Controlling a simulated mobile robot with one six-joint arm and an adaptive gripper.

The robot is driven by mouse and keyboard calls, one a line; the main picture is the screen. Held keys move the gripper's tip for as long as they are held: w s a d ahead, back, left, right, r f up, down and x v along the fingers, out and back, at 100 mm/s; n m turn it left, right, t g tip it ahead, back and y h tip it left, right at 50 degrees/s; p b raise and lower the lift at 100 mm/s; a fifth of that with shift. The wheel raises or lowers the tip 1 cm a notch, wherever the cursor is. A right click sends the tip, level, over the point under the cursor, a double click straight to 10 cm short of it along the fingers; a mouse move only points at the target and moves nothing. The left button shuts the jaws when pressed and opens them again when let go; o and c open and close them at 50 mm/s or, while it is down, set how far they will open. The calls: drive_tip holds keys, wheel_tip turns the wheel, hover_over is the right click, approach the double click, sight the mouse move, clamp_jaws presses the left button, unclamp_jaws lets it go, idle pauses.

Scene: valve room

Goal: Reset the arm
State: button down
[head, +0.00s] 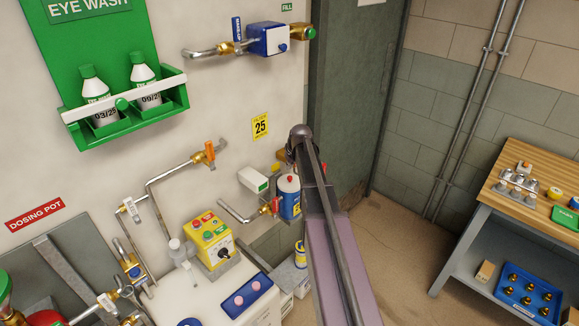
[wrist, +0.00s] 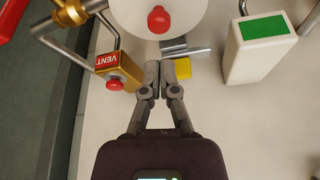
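My arm reaches up and away through the middle of the head view, ending in a dark rounded joint. My gripper is hidden behind the arm in that view. In the wrist view my gripper (wrist: 160,70) has its two grey fingers side by side with their tips together, and I see nothing held between them. Just beyond the tips are a white round body with a red knob (wrist: 158,20), a grey metal bar and a small yellow block (wrist: 183,72). I cannot tell whether the fingers touch any of these.
A brass fitting marked VENT (wrist: 115,68) is close left of the fingers; a white box with a green top (wrist: 262,45) is to the right. A yellow control box (head: 212,240) and pipework line the left wall. A workbench (head: 535,172) stands at right, with open floor between.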

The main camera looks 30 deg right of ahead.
drive_tip(key=shift+r+p, duration=1.7)
drive_tip(key=shift+r, duration=0.2)
drive_tip(key=s+a+f+m+g, duration=0.1)
drive_tip(key=s+a+g, duration=0.3)
drive_tip(key=s+a, duration=2)
drive_tip(key=shift+s+a+f+g, duration=0.15)
drive_tip(key=shift+s+f+g, duration=0.25)
drive_tip(key=shift+s, duration=0.75)
